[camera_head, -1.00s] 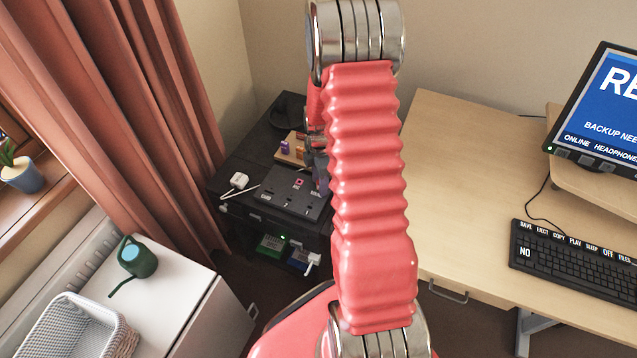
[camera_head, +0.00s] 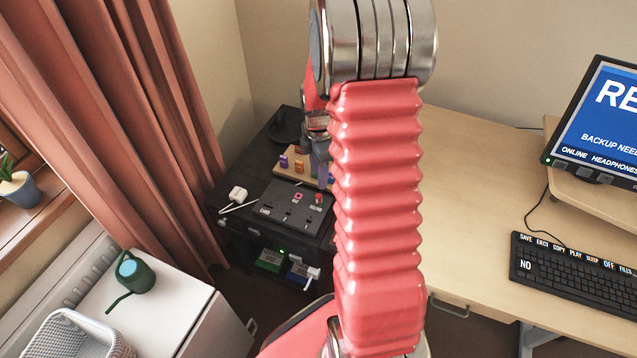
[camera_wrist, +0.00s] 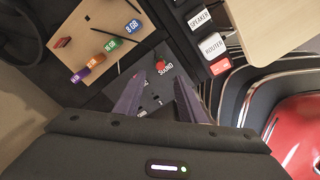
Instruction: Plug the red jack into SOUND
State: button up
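The red jack (camera_wrist: 163,67) stands on the dark panel by the SOUND lettering, and it also shows in the head view (camera_head: 319,197). Whether it sits fully in the socket cannot be told. The dark panel (camera_head: 270,208) lies on the black cabinet and has several slots and a pink piece (camera_head: 297,197). My gripper (camera_wrist: 160,85) is open, with its two dark fingers apart and nothing visible between them. Its fingertips point at the panel near the jack, with the jack beyond them in the picture. In the head view my arm largely hides the gripper.
A wooden board (camera_wrist: 100,40) with several coloured memory sticks lies beside the panel. A white plug (camera_head: 237,193) lies left of it. SPEAKER and ROUTER tags (camera_wrist: 213,45) show in the wrist view. The desk (camera_head: 470,150) stands to the right, with a keyboard (camera_head: 575,265).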

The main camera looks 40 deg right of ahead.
jog(key=shift+r, duration=1.6)
jog(key=s+a+r+m+t, duration=0.2)
jog(key=s+a+r+m, duration=0.5)
jog(key=a+r, duration=0.4)
jog(key=s+a+r+m+t, duration=0.3)
jog(key=s+a+r+m, duration=0.5)
jog(key=s+a+r, duration=0.2)
jog(key=shift+a+r+t, duration=0.3)
jog(key=shift+a+r, duration=0.1)
jog(key=shift+a, duration=0.75)
jog(key=shift+c, duration=0.7)
